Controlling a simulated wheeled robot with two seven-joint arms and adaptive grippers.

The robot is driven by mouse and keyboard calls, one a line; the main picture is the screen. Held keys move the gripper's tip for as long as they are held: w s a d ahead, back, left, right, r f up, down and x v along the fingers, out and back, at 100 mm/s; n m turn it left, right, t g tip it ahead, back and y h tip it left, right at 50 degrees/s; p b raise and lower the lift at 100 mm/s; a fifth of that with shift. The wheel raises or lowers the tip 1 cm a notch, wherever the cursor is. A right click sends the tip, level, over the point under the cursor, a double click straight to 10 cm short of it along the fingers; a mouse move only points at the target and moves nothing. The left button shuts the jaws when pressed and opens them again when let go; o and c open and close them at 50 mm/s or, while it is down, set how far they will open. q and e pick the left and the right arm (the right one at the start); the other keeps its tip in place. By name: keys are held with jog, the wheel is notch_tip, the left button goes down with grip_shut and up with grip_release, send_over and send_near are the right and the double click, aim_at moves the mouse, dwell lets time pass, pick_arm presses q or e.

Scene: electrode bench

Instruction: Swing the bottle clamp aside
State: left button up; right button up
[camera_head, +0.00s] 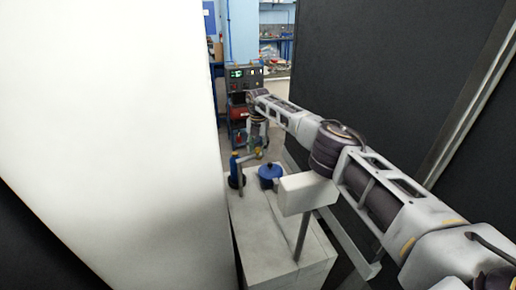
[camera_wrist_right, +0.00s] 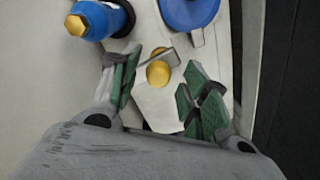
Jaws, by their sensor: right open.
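My right gripper (camera_head: 258,152) reaches over the far part of the white bench. In the right wrist view its two green-padded fingers (camera_wrist_right: 162,62) are open. A yellow round knob (camera_wrist_right: 158,75) lies between them in the picture, beside a short grey bar; this looks like the bottle clamp's handle. I cannot tell whether a finger touches it. A blue bottle with a yellow hexagonal cap (camera_wrist_right: 96,18) stands at the upper left there; in the head view the bottle (camera_head: 236,172) is upright on the bench. My left gripper is not in view.
A blue round lid (camera_head: 270,171) sits right of the bottle. A white block on a post (camera_head: 307,194) stands at the near right of the white bench (camera_head: 262,235). A large white panel (camera_head: 110,120) fills the left; a dark panel (camera_head: 400,70) closes the right.

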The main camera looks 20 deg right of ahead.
notch_tip(320, 180, up, 12)
dwell(0.9)
jog(key=shift+a, duration=0.1)
dwell(0.5)
